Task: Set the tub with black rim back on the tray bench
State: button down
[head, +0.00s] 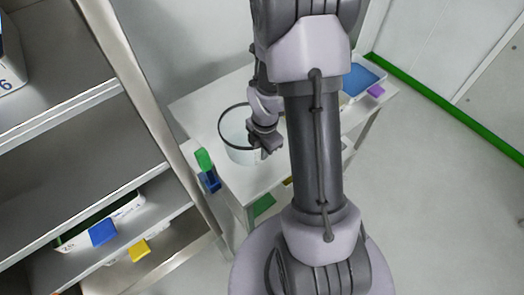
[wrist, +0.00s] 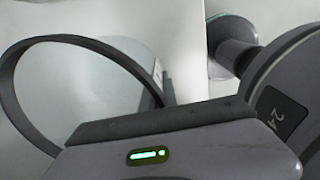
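The tub with black rim (head: 238,153) is pale and round. It appears upright over the left part of a white bench (head: 256,184); whether its base touches the top is unclear. My gripper (head: 268,148) is at the right, near side of the tub's rim, pointing down. In the wrist view the black rim (wrist: 22,103) curves across the left and passes behind the dark edge of my gripper. The fingertips are hidden there and small in the head view, so I cannot tell whether they are closed on the rim.
A bin with blue contents (head: 362,78) and a purple tab stands at the bench's far right. A green and blue item (head: 207,170) is at its left edge. Metal shelving (head: 75,120) with tabbed bins fills the left. Open floor (head: 440,190) lies to the right.

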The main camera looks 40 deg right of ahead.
jog(key=shift+f, duration=0.25)
jog(key=c, duration=1.7)
grip_release()
jog(key=r+p, duration=0.1)
jog(key=r, duration=0.3)
jog(key=r+p, duration=0.2)
jog(key=r, duration=0.2)
jog(key=r+p, duration=0.2)
jog(key=r, duration=0.2)
jog(key=shift+s+r, duration=0.25)
jog(key=shift+s, duration=0.05)
